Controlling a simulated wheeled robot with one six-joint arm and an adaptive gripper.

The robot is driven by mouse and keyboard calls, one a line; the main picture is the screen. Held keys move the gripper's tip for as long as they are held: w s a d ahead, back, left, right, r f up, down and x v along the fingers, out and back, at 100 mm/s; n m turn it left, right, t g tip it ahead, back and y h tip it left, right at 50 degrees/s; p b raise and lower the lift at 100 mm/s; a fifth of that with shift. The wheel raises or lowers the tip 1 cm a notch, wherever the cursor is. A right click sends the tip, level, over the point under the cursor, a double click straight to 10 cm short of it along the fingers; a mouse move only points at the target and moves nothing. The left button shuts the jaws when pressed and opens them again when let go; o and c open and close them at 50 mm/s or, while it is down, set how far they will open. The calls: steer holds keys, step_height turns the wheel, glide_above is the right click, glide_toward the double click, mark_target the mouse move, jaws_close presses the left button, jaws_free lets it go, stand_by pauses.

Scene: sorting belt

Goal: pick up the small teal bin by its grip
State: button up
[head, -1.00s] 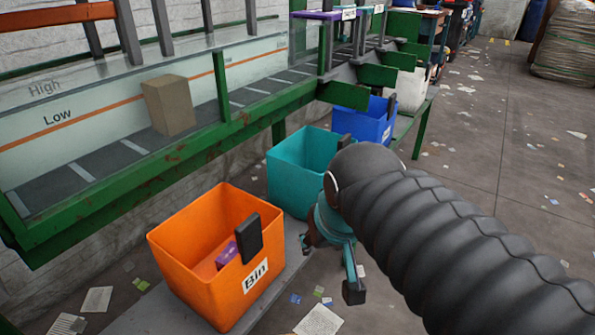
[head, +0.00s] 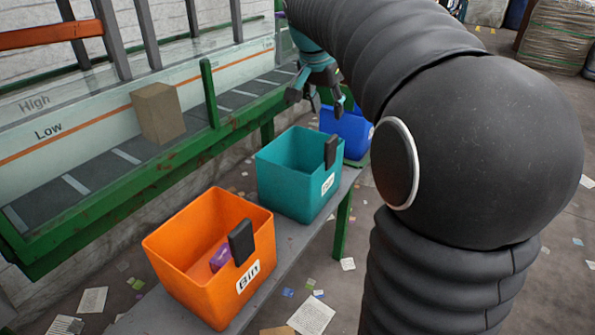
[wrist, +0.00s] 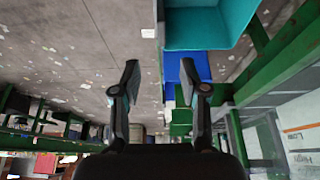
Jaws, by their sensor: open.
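The small teal bin (head: 291,190) stands on a low grey bench, between the orange bin and the blue bin. Its dark grip (head: 331,151) rises from its right side, above a white label. The bin looks empty where I see inside. My gripper (head: 318,104) is open and empty, above and beyond the teal bin's far rim, apart from it. In the wrist view my two fingers (wrist: 158,75) are spread, with part of the teal bin (wrist: 200,28) at the top; its grip cannot be made out there.
The orange bin (head: 190,285) with a purple item (head: 221,255) inside stands nearer on the bench (head: 290,240). The blue bin (head: 345,130) is behind the teal one. A green-framed conveyor carrying a cardboard box (head: 158,113) runs along the left. Paper scraps litter the floor.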

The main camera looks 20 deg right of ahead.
mark_target(330, 139)
steer(key=x, duration=0.7)
steer(key=shift+f, duration=0.1)
steer(key=shift+a+x, duration=0.15)
steer(key=shift+x, duration=1.2)
steer(key=shift+a+x, duration=0.15)
steer(key=shift+x, duration=1.2)
steer(key=shift+s+f, duration=0.1)
jaws_close()
